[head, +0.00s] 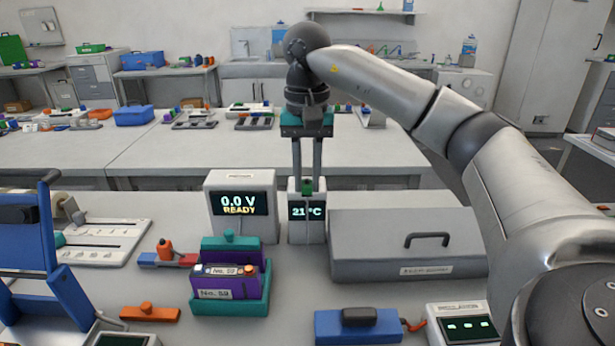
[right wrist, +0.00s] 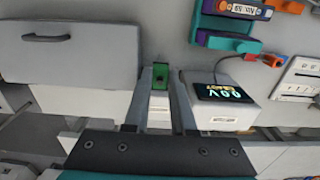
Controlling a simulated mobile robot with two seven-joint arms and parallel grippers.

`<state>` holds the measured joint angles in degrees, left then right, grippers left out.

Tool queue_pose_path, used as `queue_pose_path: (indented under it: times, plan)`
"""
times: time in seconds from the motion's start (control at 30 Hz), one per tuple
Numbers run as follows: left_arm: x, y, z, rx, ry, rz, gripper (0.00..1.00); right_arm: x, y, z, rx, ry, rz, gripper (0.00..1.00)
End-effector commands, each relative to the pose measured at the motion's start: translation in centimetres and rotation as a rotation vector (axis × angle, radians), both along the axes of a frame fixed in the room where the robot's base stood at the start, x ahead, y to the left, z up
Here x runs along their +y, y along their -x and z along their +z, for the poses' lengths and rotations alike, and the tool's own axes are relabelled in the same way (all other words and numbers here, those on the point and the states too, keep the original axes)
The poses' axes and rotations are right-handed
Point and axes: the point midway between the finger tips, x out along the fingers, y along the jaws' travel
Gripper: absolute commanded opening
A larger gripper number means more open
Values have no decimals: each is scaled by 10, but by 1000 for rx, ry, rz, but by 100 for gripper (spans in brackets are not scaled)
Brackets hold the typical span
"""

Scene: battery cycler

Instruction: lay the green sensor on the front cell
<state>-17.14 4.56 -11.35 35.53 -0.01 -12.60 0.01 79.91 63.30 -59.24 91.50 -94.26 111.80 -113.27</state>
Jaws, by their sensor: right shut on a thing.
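The small green sensor (head: 307,187) is between the fingertips of my right gripper (head: 308,184), which is shut on it. It appears at the top of the white temperature box (head: 307,232) reading 21°C; I cannot tell whether it touches the box. The right wrist view also shows the green sensor (right wrist: 160,79) between the fingers. The front cell (head: 226,285) is purple with a white number label and sits in a teal holder (head: 262,299), left of and nearer than the gripper. Nothing green lies on its visible top. My left gripper is not in view.
A white meter (head: 243,232) reading 0.0 V READY stands just left of the temperature box. A grey lidded case (head: 390,262) lies to the right. A blue block (head: 357,328) is at the front; a blue frame (head: 62,285) stands at the far left.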

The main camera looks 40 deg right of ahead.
Motion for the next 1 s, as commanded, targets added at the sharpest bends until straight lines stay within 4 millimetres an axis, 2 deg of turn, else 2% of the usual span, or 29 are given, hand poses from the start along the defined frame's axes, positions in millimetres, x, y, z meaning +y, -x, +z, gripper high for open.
queue_pose_path:
  times: [0.17, 0.6, 1.0]
  plan:
    - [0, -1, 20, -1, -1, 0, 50, 9, -8, 4, 4, 0, -97, 0]
    - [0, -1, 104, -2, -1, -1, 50, 63, -36, -4, 5, -2, -652, 0]
    - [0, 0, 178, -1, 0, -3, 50, 123, -36, -18, 7, -1, -1170, 0]
